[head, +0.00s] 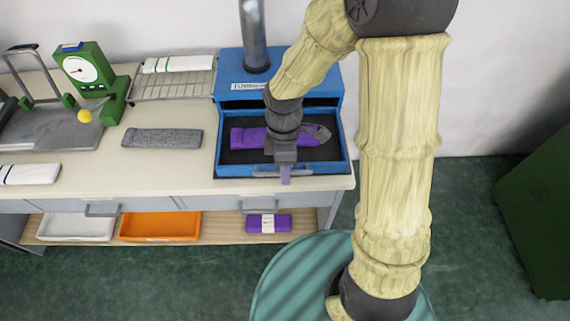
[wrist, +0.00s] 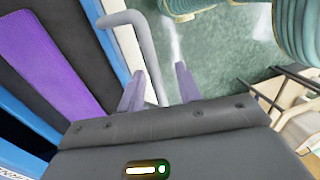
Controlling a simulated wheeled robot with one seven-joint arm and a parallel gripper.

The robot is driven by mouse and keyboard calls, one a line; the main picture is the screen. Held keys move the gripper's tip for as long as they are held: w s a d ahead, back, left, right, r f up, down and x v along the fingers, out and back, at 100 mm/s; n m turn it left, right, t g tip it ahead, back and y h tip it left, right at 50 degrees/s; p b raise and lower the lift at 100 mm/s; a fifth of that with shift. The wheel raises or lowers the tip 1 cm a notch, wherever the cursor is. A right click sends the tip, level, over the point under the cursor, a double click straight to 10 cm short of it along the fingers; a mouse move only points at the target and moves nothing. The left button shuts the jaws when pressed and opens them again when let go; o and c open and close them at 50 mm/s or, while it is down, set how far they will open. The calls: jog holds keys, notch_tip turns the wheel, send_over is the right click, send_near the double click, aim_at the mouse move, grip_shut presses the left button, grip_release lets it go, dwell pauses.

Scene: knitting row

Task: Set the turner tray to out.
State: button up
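The blue turner (head: 285,80) stands at the right end of the bench. Its tray (head: 225,155) extends forward from the housing to near the bench's front edge, with a dark floor and a purple knitted piece (head: 245,137) lying in it. The piece also shows in the wrist view (wrist: 55,65). My gripper (head: 285,180) is at the tray's front, pointing down. In the wrist view my gripper (wrist: 160,82) has its fingers apart, with the grey tray handle (wrist: 148,45) running between them, nearer the left finger. Contact with the handle is unclear.
A grey knitted piece (head: 162,138) lies on the bench left of the turner. A wire rack (head: 175,85) with a white folded piece stands behind it. A green dial device (head: 90,75) is further left. Orange (head: 160,226) and white (head: 75,227) bins sit on the lower shelf.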

jog(key=shift+w, duration=0.15)
jog(key=shift+r, duration=0.25)
jog(key=p+v, duration=0.1)
jog(key=v, duration=1.6)
jog(key=shift+d, duration=0.15)
jog(key=shift+f, duration=0.1)
